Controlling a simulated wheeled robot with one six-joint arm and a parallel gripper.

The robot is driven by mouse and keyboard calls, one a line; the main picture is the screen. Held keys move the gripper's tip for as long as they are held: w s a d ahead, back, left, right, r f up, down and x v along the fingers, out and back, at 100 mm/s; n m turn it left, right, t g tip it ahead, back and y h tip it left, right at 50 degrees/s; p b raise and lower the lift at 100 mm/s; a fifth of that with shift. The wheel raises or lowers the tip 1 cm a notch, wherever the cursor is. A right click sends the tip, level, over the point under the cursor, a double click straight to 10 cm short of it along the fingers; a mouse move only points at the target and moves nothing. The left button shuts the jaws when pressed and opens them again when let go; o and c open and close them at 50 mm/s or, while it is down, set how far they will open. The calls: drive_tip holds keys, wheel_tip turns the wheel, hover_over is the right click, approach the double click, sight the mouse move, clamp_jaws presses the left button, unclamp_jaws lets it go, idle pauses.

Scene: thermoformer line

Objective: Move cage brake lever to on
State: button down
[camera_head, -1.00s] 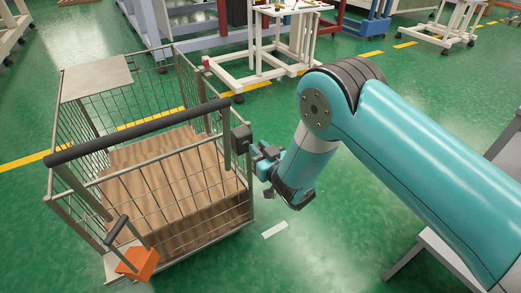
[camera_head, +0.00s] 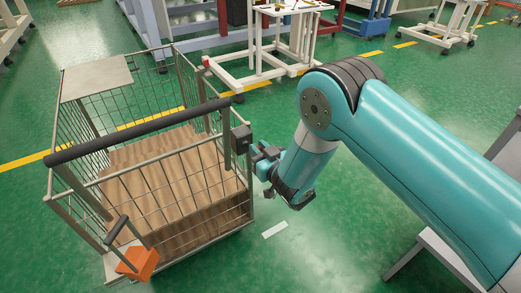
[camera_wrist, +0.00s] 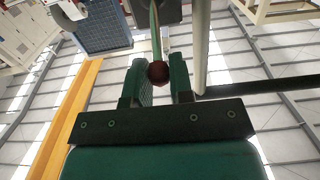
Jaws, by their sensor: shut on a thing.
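The wire cage cart (camera_head: 150,127) stands on the left in the head view, with a black push bar (camera_head: 140,131) across its near top. A dark box (camera_head: 241,139) sits on its right corner post. My gripper (camera_head: 262,160) is right beside this box. In the wrist view, a dark red-brown ball knob (camera_wrist: 158,73) lies between the two green fingers of my gripper (camera_wrist: 161,80), which are shut on it. A thin stem runs up from the knob; I take it for the brake lever. The knob is hidden in the head view.
An orange block (camera_head: 138,263) with a black-gripped handle (camera_head: 116,230) is at the cage's near left corner. A pale post (camera_wrist: 201,45) stands close to the right finger in the wrist view. Green floor (camera_head: 330,245) is clear right of the cage. A white wheeled frame (camera_head: 262,62) stands behind.

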idle(0.3)
drive_tip(key=f+b, duration=0.2)
drive_tip(key=b, duration=0.1)
drive_tip(key=s+b, duration=0.1)
drive_tip(key=b, duration=0.1)
drive_tip(key=shift+d+f, duration=0.25)
drive_tip(key=shift+f, duration=0.15)
drive_tip(key=shift+r, duration=0.1)
drive_tip(key=shift+f+b, duration=1.35)
drive_tip(key=shift+b, duration=0.2)
drive_tip(key=shift+f, duration=0.1)
